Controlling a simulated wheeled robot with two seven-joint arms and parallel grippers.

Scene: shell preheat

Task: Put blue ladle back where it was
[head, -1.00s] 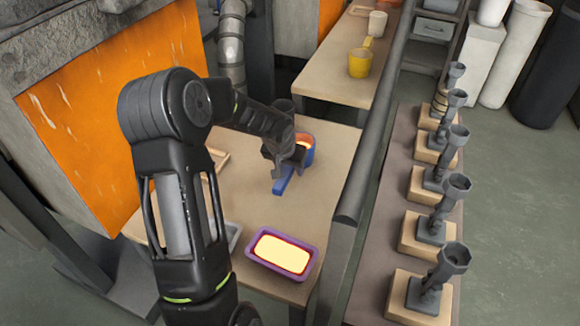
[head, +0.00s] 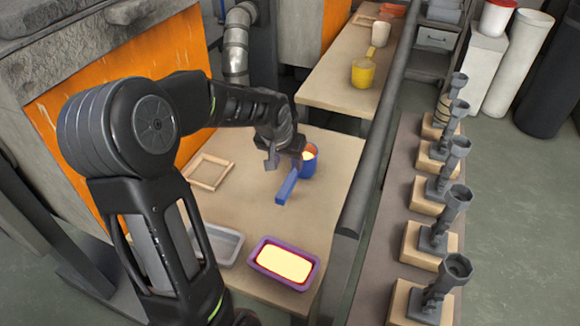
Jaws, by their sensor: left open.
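The blue ladle (head: 288,186) stands on the near wooden table (head: 335,165), its cup at the back and its flat handle pointing toward the front. Something bright and glowing shows inside the cup. My left gripper (head: 284,160) is open, just left of the cup and above the handle's rear end. The arm hides part of the cup's left side, and I cannot tell whether a finger touches it. My right gripper is not in view.
A purple tray with glowing content (head: 257,242), a grey tray (head: 238,257) and a wooden frame (head: 191,178) lie on the near table. A yellow ladle (head: 363,75) stands on the far table. A dark rail (head: 372,150) separates the table from a row of grey funnel-topped pieces (head: 440,235).

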